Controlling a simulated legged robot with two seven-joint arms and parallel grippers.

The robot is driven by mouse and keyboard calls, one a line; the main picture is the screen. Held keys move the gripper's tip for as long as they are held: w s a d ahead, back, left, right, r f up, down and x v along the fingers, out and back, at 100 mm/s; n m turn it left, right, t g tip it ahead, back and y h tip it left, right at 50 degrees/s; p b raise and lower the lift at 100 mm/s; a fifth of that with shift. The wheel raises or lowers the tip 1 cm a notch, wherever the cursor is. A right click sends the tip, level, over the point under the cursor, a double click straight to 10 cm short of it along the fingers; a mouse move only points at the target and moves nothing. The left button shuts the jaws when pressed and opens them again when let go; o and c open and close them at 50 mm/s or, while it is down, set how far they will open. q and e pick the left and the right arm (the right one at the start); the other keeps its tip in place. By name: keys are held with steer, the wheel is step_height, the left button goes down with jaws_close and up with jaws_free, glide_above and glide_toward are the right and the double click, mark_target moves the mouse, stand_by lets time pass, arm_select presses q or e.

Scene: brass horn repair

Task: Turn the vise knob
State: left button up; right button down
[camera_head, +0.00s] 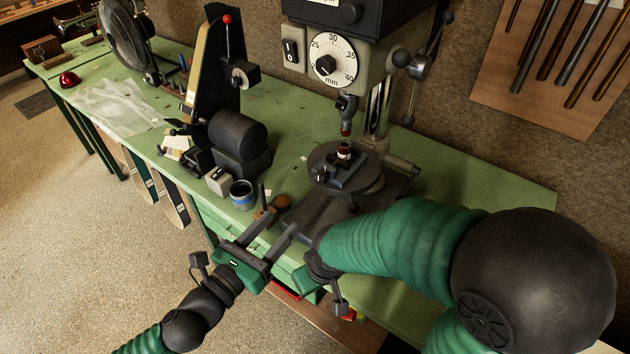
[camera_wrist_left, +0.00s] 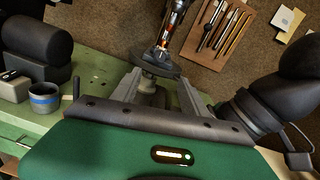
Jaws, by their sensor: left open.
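A small grey-blue vise (camera_head: 349,174) sits on the round drill press table (camera_head: 372,186), with a dark piece carrying a copper-coloured ring on top. A small dark knob-like part (camera_head: 320,179) shows at the vise's left end; I cannot be sure it is the vise knob. My left gripper (camera_head: 280,221) is open and empty, in front of and below the round table. In the left wrist view, its two fingers (camera_wrist_left: 159,79) reach toward the underside of the round table (camera_wrist_left: 152,66).
The drill press (camera_head: 340,40) stands over the table, its lever at the right. A black belt sander (camera_head: 238,140), a blue-banded cup (camera_head: 243,194) and a small orange-brown round object (camera_head: 281,202) are at the left. My right arm crosses close on the right.

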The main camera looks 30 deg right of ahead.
mark_target(318, 181)
arm_select(q)
steer(key=p+x, duration=0.3)
steer(key=x, duration=1)
steer(key=shift+w+d, duration=0.1)
steer(key=shift+d, duration=0.1)
steer(key=shift+w+d+f, duration=0.2)
steer(key=shift+d, duration=0.3)
steer(key=shift+a+r, duration=0.1)
steer(key=shift+a, duration=0.1)
steer(key=c, duration=0.4)
jaws_close()
